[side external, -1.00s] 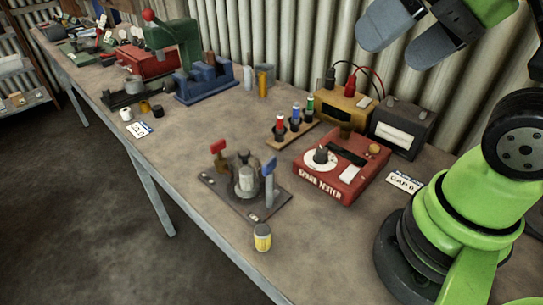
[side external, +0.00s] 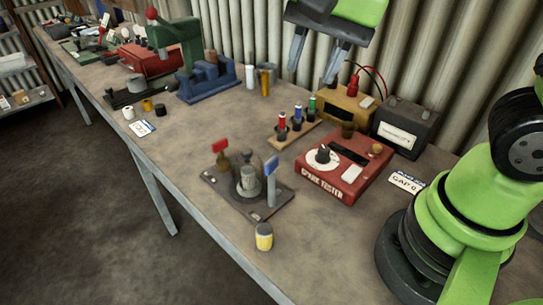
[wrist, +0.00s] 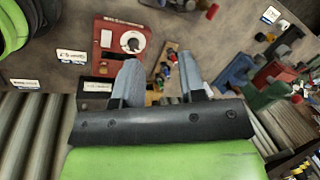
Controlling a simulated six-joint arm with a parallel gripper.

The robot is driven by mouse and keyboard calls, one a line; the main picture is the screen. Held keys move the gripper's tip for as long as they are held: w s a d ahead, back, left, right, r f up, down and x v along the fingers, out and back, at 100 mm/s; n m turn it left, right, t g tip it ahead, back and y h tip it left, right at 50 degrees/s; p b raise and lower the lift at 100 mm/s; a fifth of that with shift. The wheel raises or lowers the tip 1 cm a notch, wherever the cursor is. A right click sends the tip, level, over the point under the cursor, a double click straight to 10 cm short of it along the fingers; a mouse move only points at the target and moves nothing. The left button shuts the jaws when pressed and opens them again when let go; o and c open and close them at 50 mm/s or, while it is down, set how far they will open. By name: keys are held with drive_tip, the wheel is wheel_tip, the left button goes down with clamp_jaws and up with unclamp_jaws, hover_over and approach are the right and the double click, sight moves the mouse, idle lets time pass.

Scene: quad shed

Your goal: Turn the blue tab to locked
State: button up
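The blue tab (side external: 271,166) stands upright on a grey post at the right of a dark base plate (side external: 228,200). A red tab (side external: 219,146) stands at the back left of that plate, with a grey metal fitting (side external: 247,180) between the two. My gripper (side external: 314,62) is open and empty, high above the back of the bench, behind and to the right of the blue tab. In the wrist view its two fingers are spread apart, and the red tab (wrist: 212,11) shows at the top edge. I cannot make out the blue tab there.
A red spark tester (side external: 345,172) stands right of the plate, with a rack of small coloured tools (side external: 293,131) behind it. A yellow-and-white pot (side external: 264,237) sits in front. A yellow box (side external: 347,104) and dark battery (side external: 405,125) stand near the wall.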

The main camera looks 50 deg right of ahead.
sight(272, 160)
drive_tip(key=w+a+f+m, duration=0.1)
drive_tip(key=f, duration=0.4)
drive_tip(key=w+a+f+m+g+h, duration=0.1)
drive_tip(key=f+m, duration=0.1)
drive_tip(key=f, duration=0.4)
drive_tip(key=w+a+f+m+g, duration=0.1)
drive_tip(key=w+f, duration=0.1)
drive_tip(key=f, duration=0.4)
drive_tip(key=shift+a, duration=0.2)
drive_tip(key=shift+r, duration=0.1)
clamp_jaws()
